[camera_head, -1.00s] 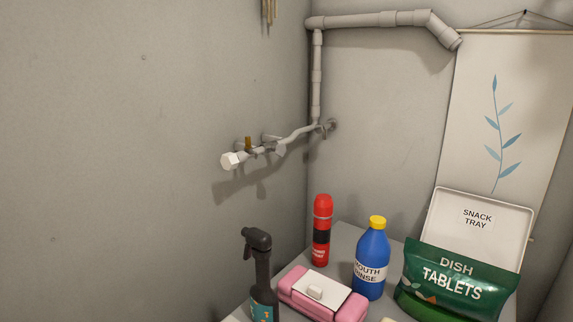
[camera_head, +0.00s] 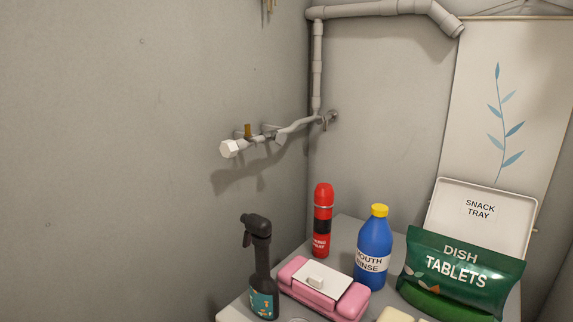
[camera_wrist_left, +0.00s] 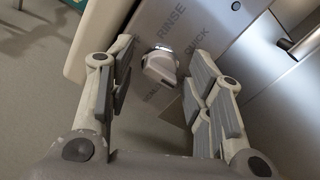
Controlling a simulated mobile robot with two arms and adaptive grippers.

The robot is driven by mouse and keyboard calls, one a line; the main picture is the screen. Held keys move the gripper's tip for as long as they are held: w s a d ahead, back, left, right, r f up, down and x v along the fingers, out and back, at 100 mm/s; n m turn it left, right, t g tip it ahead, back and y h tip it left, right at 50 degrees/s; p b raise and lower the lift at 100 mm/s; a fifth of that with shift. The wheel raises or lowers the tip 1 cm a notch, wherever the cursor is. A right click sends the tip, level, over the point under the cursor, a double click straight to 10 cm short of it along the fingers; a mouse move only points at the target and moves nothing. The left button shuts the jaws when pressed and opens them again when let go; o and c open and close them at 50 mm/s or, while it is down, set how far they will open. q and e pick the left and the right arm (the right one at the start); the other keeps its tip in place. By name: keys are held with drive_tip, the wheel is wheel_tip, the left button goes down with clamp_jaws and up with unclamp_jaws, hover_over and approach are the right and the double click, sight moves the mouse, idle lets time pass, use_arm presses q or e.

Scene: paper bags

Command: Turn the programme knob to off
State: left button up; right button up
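In the left wrist view the programme knob (camera_wrist_left: 160,67), a pale grey knob, sits on a grey panel (camera_wrist_left: 200,22). Printed words stand around it: RINSE above, QUICK to the right, and a partly hidden word at lower left. My left gripper (camera_wrist_left: 161,78) is open, with one finger on each side of the knob and visible gaps between. The knob and both grippers are outside the head view.
In the head view a worktop (camera_head: 235,312) holds a black spray bottle (camera_head: 260,275), pink box (camera_head: 310,290), red can (camera_head: 322,222), blue mouth rinse bottle (camera_head: 372,248), green dish tablets bag (camera_head: 460,275) and snack tray (camera_head: 480,212). Pipes (camera_head: 318,65) run along the wall.

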use_arm(q)
drive_tip(key=shift+s, duration=0.1)
drive_tip(key=p+v, duration=0.1)
drive_tip(key=v, duration=0.4)
drive_tip(key=shift+s+a, duration=0.25)
drive_tip(key=shift+a, duration=0.05)
